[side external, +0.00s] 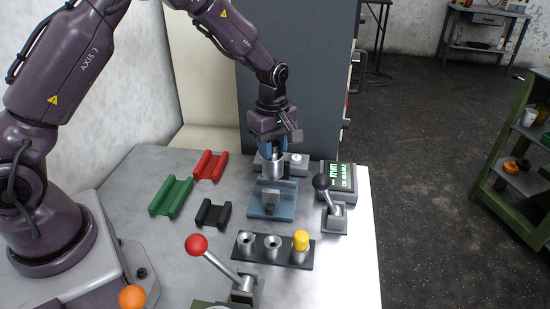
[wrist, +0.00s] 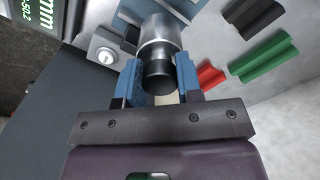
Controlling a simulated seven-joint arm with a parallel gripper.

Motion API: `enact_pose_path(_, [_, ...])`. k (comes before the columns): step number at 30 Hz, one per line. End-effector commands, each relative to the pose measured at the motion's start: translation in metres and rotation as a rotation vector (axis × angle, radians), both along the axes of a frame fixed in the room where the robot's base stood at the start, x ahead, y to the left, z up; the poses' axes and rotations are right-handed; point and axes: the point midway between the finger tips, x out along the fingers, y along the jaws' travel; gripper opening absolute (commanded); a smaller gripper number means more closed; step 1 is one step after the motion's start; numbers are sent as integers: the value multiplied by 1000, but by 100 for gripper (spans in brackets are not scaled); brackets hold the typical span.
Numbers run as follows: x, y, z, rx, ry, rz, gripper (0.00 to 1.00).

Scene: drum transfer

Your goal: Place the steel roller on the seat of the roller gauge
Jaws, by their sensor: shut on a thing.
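The steel roller (side external: 272,167) is a shiny grey cylinder with a darker, narrower neck. My gripper (side external: 273,148) is shut on it, and the roller hangs below, roughly upright. In the wrist view, the blue fingers (wrist: 158,78) hold the neck from both sides, and the roller's wide bright body (wrist: 160,35) extends away from them. The roller gauge (side external: 268,211) has a blue base with a grey block on it. The roller is at the gauge's back part. I cannot tell whether it touches the gauge, and the seat is partly hidden.
A green-lit display (side external: 341,177) and a black-knobbed lever (side external: 331,205) stand right of the gauge. Red (side external: 210,165), green (side external: 171,196) and black (side external: 213,213) channel blocks lie left. In front are a socket rack (side external: 258,254) with a yellow-capped piece (side external: 301,241) and a red-knobbed lever (side external: 221,265).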

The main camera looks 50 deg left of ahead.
Motion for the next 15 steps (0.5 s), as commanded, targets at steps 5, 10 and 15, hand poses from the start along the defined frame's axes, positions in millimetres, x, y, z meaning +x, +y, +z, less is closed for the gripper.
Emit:
enact_pose_path(5, [7,1,-8,0,-2,0,0])
enact_pose_path(10, [8,1,-32,0,2,2,0])
enact_pose_path(15, [8,1,-39,0,-3,1,0])
